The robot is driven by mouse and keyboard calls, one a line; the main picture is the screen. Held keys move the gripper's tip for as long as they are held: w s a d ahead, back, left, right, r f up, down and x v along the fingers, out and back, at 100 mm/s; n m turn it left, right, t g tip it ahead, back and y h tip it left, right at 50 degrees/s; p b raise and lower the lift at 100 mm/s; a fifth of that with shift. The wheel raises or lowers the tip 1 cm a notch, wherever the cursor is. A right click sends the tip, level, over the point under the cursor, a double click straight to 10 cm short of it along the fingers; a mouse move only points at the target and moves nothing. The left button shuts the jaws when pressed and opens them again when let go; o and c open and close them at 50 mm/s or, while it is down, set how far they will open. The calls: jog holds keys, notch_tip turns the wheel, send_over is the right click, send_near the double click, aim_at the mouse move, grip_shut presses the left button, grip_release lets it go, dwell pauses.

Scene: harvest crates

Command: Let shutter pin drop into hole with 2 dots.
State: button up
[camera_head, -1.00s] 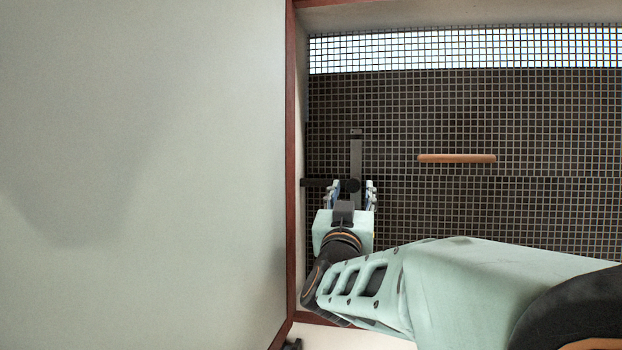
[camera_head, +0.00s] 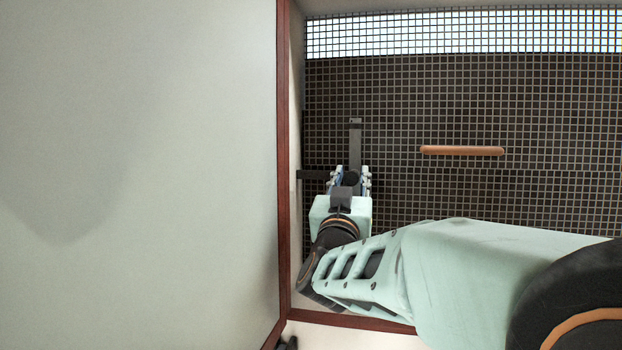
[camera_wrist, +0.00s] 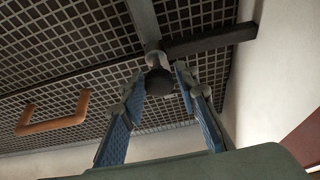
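The shutter pin shows as a round dark knob (camera_head: 352,179) on a dark upright bar (camera_head: 356,140), where a dark cross bar (camera_head: 314,174) meets it. My gripper (camera_head: 352,172) is open, with one finger on each side of the knob. In the wrist view the knob (camera_wrist: 159,82) sits between the two blue-padded fingertips of my gripper (camera_wrist: 159,80), with small gaps beside it. The shutter (camera_head: 450,110) is a dark gridded panel. No holes or dots can be made out in either view.
A brown handle (camera_head: 462,150) is on the shutter, right of the bar, and also shows in the wrist view (camera_wrist: 52,116). A bright gridded strip (camera_head: 460,32) runs along the top. A red-brown frame edge (camera_head: 284,160) and a large pale surface (camera_head: 130,170) are at the left.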

jog(key=c, duration=0.6)
jog(key=shift+w, duration=0.15)
jog(key=shift+w+d, duration=0.2)
jog(key=shift+w, duration=0.25)
jog(key=o, duration=1.1)
jog(key=shift+r, duration=0.15)
